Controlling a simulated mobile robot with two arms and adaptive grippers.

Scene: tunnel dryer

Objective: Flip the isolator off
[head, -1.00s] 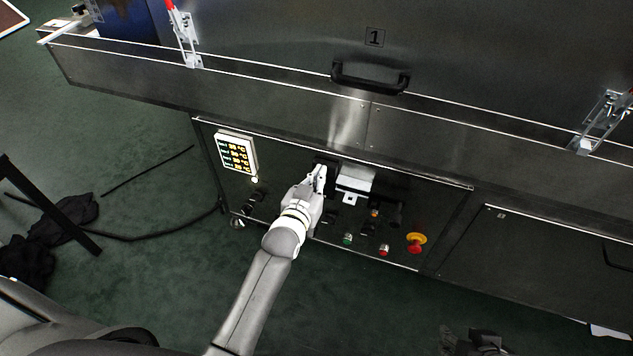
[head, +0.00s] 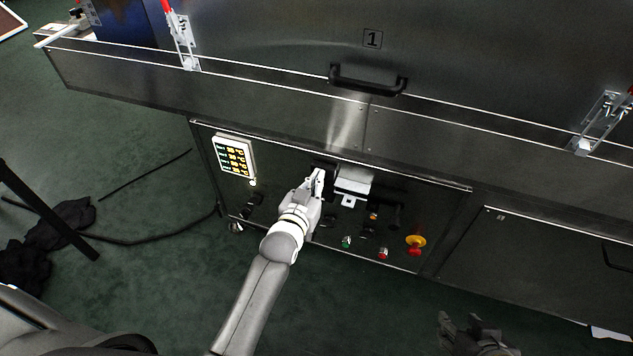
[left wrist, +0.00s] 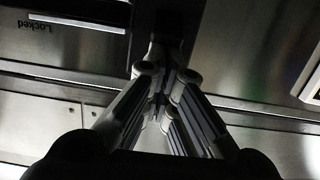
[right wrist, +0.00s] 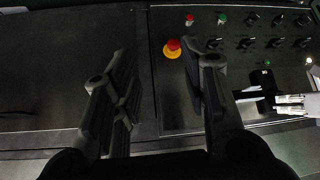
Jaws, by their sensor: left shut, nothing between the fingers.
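A light grey box (head: 353,181) on the dark control panel, right beside my left gripper, looks like the isolator's housing. Its lever position cannot be made out. My left gripper (head: 318,176) is shut and empty, its tips at the left side of this box. In the left wrist view the closed fingertips (left wrist: 163,75) are in front of a dark upright part (left wrist: 165,48), and a plate reading "Locked" (left wrist: 75,24) shows at upper left. Contact cannot be told. My right gripper (head: 475,335) is low at the right, away from the panel; its fingers (right wrist: 160,88) are apart and empty.
The panel also has a lit display (head: 233,157), a green button (head: 347,242), a red button (head: 383,253) and a red-yellow emergency stop (head: 415,244). A black handle (head: 368,82) sticks out above. Cables lie on the green floor at left.

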